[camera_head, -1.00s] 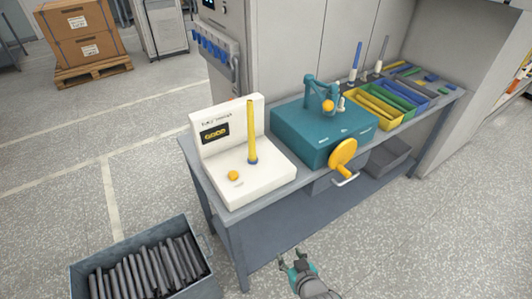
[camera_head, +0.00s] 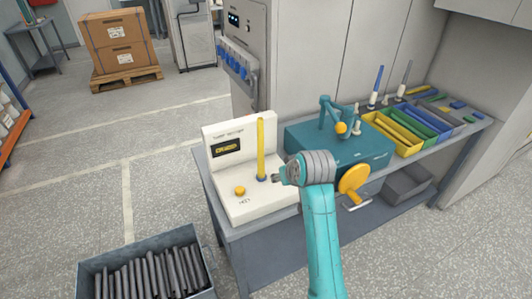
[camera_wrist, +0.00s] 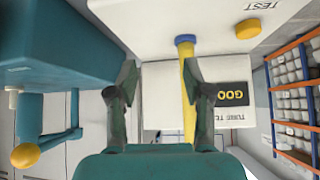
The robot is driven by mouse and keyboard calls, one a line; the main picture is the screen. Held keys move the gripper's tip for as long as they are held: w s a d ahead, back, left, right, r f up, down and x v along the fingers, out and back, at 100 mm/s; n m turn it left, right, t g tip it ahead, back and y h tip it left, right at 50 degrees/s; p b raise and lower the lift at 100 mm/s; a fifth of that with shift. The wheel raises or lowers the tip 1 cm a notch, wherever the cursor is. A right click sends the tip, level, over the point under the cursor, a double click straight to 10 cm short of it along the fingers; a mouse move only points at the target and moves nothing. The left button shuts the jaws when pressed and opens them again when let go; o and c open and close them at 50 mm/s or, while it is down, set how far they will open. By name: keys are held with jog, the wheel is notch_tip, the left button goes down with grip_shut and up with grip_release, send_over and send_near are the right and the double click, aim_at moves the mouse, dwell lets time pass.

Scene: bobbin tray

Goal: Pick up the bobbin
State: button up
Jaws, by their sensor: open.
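A tall yellow bobbin (camera_head: 260,145) with a blue foot stands upright on the white tester (camera_head: 234,205). My gripper (camera_head: 278,175) is just right of the bobbin's lower part in the head view. The wrist view shows the gripper (camera_wrist: 160,75) open, with a finger on each side. There the yellow bobbin (camera_wrist: 188,105) runs close by the right finger, which overlaps part of it. I cannot tell whether they touch. The gap between the fingers is otherwise empty.
A yellow button (camera_head: 239,190) sits on the tester, left of the bobbin. A teal machine (camera_head: 300,140) with a yellow handwheel (camera_head: 353,180) stands to the right. Colored trays (camera_head: 408,138) lie farther right. A grey crate (camera_head: 88,268) of dark rods is on the floor.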

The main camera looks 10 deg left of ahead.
aim_at(262, 124)
jog(key=w+a+r+n+g, duration=0.1)
jog(key=a+r, duration=0.1)
jog(key=r, duration=0.9)
jog(key=w+a+r+n+g, duration=0.1)
jog(key=a+r, duration=0.2)
jog(key=r, duration=0.7)
jog(key=x, duration=1)
jog(key=shift+w+f, duration=0.2)
grip_shut()
